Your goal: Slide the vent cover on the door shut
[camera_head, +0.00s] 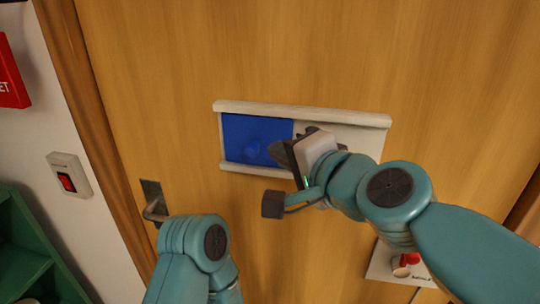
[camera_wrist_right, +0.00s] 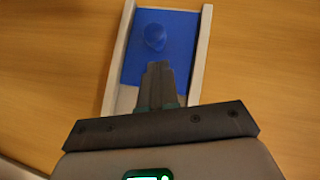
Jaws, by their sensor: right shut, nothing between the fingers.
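The vent cover (camera_head: 240,130) is a blue panel in the left part of a long pale frame (camera_head: 300,108) on the door. A blue round knob (camera_head: 252,152) stands out from it. In the right wrist view, the cover (camera_wrist_right: 183,62) and its knob (camera_wrist_right: 155,37) lie just beyond the fingertips. My right gripper (camera_head: 276,152) is shut and empty, in front of the cover's right edge, to the right of the knob. I cannot tell whether the fingers touch the cover. My left arm shows at the bottom, but its gripper is out of view.
The wooden door (camera_head: 150,60) has a lever handle (camera_head: 153,208) at lower left. A red-buttoned switch (camera_head: 68,182) and a red sign (camera_head: 10,75) are on the left wall, above a green shelf (camera_head: 25,240). A pale plate with a red part (camera_head: 411,259) sits at lower right.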

